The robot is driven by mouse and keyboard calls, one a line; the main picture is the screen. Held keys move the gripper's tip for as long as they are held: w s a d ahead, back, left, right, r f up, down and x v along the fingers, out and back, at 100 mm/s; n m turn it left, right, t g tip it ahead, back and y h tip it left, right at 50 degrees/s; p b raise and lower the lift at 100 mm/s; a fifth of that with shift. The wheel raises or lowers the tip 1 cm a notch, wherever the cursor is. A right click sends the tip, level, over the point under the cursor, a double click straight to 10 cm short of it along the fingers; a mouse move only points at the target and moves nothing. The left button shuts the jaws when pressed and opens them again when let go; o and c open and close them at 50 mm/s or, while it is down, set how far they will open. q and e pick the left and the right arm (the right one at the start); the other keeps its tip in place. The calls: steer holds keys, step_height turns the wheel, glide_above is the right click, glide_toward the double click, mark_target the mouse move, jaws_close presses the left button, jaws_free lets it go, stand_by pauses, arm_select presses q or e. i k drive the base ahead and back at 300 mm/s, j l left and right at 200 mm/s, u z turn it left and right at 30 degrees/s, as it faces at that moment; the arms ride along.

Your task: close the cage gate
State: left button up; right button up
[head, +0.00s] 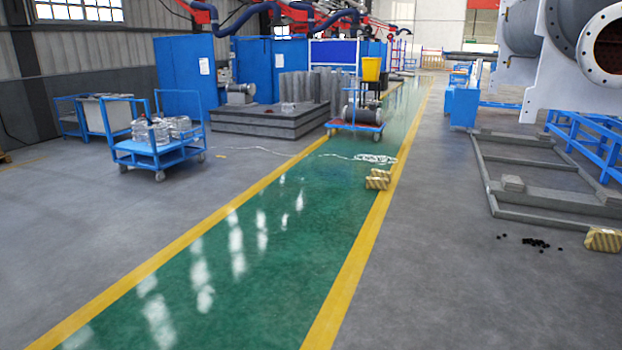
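I see no cage and no cage gate that I can make out in the head view. Neither of my grippers shows in this view, and no part of my arms is visible. The view looks down a factory hall along a green walkway (250,230) with yellow edge lines.
A blue cart (160,150) stands at the left, another cart (357,126) on the walkway. A striped block (378,180) and loose rope (365,158) lie on the walkway. A metal floor frame (555,215) and large flanged shells (605,45) are at right.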

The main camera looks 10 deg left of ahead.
mark_target(195, 133)
steer(key=i+j+u, duration=0.35)
steer(key=i, duration=0.3)
steer(key=i+j+u, duration=0.35)
steer(key=i, duration=0.3)
steer(key=i+u, duration=0.3)
steer(key=i, duration=5)
steer(key=i+u, duration=0.1)
steer(key=i, duration=1.45)
steer(key=i+l, duration=0.2)
steer(key=i, duration=1.35)
steer(key=i+l, duration=0.4)
steer(key=i+l+u, duration=0.15)
steer(key=i+l, duration=0.6)
steer(key=l, duration=0.3)
steer(key=j+u, duration=0.05)
